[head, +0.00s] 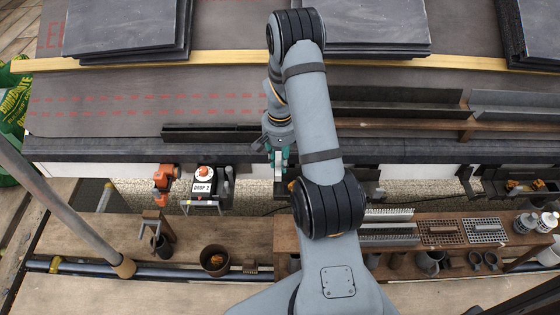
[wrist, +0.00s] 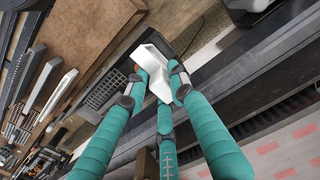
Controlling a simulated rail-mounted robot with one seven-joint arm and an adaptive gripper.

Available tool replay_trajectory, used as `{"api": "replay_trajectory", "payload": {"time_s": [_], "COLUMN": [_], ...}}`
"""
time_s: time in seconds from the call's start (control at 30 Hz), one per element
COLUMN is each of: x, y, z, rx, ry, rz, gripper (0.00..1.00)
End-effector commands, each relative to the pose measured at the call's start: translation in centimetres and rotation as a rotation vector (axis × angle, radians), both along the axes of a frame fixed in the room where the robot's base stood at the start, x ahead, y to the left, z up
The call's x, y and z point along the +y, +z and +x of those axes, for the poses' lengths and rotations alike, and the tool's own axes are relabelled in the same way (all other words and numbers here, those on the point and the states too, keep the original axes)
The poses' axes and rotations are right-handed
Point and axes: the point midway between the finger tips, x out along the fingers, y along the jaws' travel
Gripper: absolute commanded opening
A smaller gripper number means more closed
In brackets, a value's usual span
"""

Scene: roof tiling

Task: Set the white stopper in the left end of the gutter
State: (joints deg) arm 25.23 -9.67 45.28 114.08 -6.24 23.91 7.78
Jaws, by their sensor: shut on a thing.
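The white stopper (wrist: 152,72) is an angled white piece between the teal fingers of my gripper (wrist: 160,82) in the wrist view. My gripper is shut on it. In the head view my gripper (head: 277,158) hangs at the roof's front edge, with a bit of white showing between its fingers. A dark gutter-like length (head: 368,178) shows along the eaves just right of my arm. My arm hides part of the edge there, and I cannot tell where the gutter's left end lies. The stopper looks held in the air, apart from any gutter.
A device labelled "DROP Z" (head: 202,187) and an orange tool (head: 164,177) are left of my gripper. A brown bench (head: 260,232) below bears a rusty pot (head: 214,260), grates (head: 440,232) and cups. A dark strip (head: 212,133) lies on the roof; slate stacks (head: 375,28) stand behind.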

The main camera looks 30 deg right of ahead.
Motion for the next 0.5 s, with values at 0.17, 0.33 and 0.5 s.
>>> {"api": "replay_trajectory", "payload": {"time_s": [0.17,0.33,0.5], "x": [0.0,0.0,0.0], "y": [-2.2,-4.1,-6.0], "z": [0.0,0.0,0.0], "rx": [0.0,0.0,0.0], "ry": [0.001,0.0,0.0], "rz": [0.0,0.0,0.0], "gripper": [0.04,0.04,0.04]}}
